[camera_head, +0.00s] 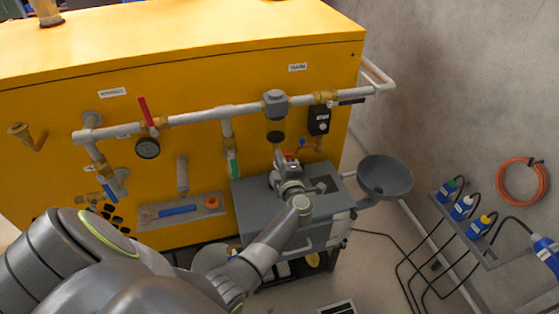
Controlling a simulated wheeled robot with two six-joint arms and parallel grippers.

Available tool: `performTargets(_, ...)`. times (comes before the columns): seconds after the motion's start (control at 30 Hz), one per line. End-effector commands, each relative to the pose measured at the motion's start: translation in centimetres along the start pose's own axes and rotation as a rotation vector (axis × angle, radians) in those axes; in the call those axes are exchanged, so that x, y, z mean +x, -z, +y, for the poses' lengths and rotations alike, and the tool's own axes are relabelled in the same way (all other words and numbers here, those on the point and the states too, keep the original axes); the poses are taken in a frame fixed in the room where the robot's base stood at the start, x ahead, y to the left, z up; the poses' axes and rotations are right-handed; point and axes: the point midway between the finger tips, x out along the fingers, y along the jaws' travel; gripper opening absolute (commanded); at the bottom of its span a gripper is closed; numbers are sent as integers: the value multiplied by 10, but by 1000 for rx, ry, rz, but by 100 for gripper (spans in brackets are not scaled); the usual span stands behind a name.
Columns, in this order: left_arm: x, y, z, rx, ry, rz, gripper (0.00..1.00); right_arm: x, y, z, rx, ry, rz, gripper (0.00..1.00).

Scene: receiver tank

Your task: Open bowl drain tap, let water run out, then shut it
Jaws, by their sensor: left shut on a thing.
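The grey-topped filter (275,103) hangs in the white pipe on the front of the yellow cabinet. Its bowl (276,131) shows a yellow-brown tint below the grey head. My left gripper (283,158) is just below the bowl, shut on what seems to be the drain tap. The tap is mostly hidden by the fingers; a small red part (289,155) shows beside them. I cannot tell the tap's position or whether water is running. My right gripper is not in view.
A grey cart (245,205) stands below my left gripper, with a grey funnel (385,176) to its right. A red-handled valve (146,112), a gauge (147,148) and a black box (319,120) are on the pipework. Plugs with cables (462,208) sit by the right wall.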

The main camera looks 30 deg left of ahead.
Motion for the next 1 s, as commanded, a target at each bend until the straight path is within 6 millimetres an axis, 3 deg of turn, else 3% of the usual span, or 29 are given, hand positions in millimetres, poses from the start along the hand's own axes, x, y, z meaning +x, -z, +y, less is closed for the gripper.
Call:
performTargets(0.4,0,0,-2,-226,1,0,0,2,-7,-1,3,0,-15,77)
performTargets(1.0,0,0,-2,-271,3,0,0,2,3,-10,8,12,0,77)
